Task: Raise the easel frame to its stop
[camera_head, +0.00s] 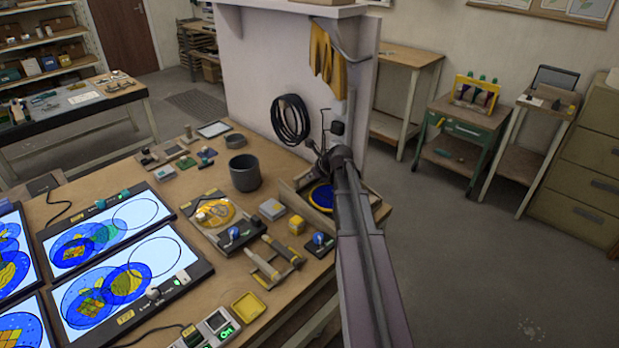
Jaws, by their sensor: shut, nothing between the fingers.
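A low wooden frame (297,187) with a round blue disc (322,197) lies at the right back of the workbench. I take it for the easel frame. It looks low and close to flat, but my arm covers its right part, so its exact tilt and its stop cannot be made out. My gripper (324,160) is small and dark in this view, at the far end of my arm, over or just behind the frame. Its fingers are shut with nothing visible in them. I cannot tell whether it touches the frame.
Lit panels (125,284) with blue and yellow glass designs fill the bench's left side. A grey pot (245,173), a yellow dish (248,306) and small tools stand mid-bench. A partition (262,70) with a coiled cable (290,120) rises behind. Open floor lies right.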

